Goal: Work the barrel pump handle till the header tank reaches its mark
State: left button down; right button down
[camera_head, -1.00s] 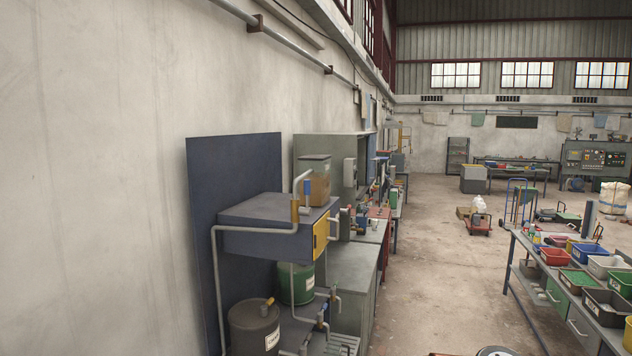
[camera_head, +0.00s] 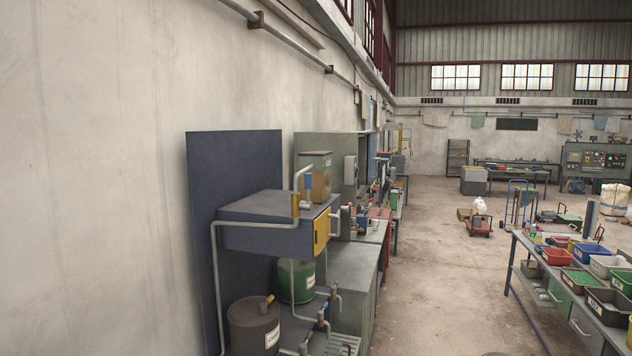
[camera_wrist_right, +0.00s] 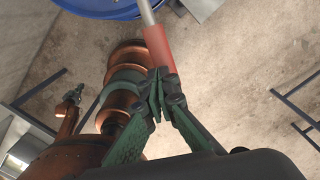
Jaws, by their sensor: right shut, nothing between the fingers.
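In the right wrist view, a red grip (camera_wrist_right: 157,48) on a pale metal rod (camera_wrist_right: 146,12) looks like the pump handle. A blue round rim (camera_wrist_right: 95,8), perhaps the barrel, is cut off at the top edge. My right gripper (camera_wrist_right: 163,78) has green fingers that are shut and empty, tips at the lower end of the red grip. I cannot tell whether they touch it. In the head view, a clear tank with brown contents (camera_head: 320,190) stands behind a blue-grey cabinet; I cannot tell if it is the header tank. No level mark is readable. My left gripper is out of view.
Copper-coloured ribbed parts (camera_wrist_right: 128,75) stand close left of my right fingers. In the head view, a dark drum (camera_head: 253,328) and a green drum (camera_head: 297,282) stand below the cabinet (camera_head: 262,225). A bench with bins (camera_head: 556,257) is at right; the floor between is mostly clear.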

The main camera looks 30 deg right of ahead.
jog(key=shift+f+b, duration=0.65)
jog(key=shift+f, duration=0.3)
jog(key=shift+f+b, duration=3.35)
jog(key=shift+f, duration=0.45)
jog(key=shift+r+p, duration=3.9)
jog(key=shift+r, duration=3.55)
